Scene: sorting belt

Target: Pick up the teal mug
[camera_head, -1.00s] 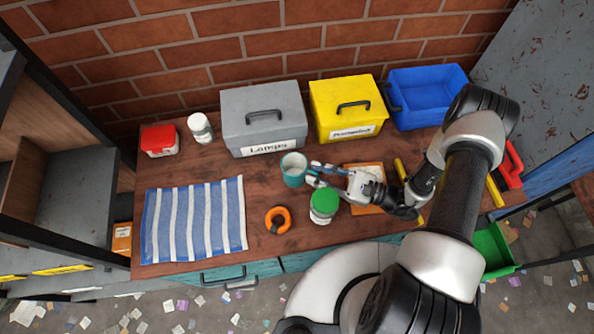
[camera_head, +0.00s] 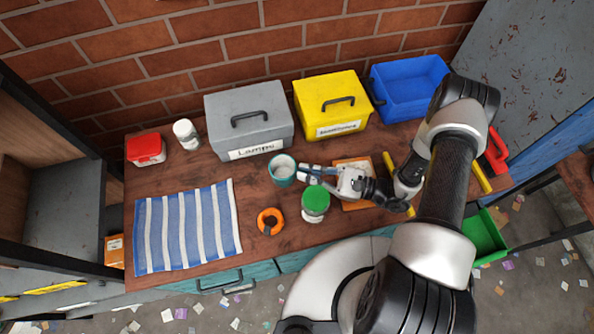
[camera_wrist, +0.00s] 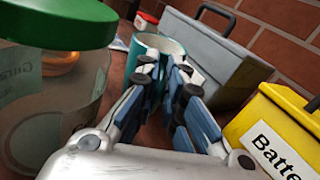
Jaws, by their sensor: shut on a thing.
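The teal mug (camera_head: 283,171) stands upright on the wooden workbench, in front of the grey box; its inside is pale. My gripper (camera_head: 303,174) reaches it from the right, low over the bench, with its fingertips at the mug's right side. In the wrist view the mug (camera_wrist: 150,46) is at the far end of my two blue-and-grey fingers (camera_wrist: 165,72). The fingers are shut on the mug's near side, and they hide part of its wall. I see no clear gap between the mug and the bench.
A jar with a green lid (camera_head: 315,200) stands close in front of my gripper. The grey box (camera_head: 248,138) and yellow box (camera_head: 331,108) are behind. An orange ring (camera_head: 270,221) and a striped cloth (camera_head: 187,228) lie left. A blue bin (camera_head: 409,88) is at back right.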

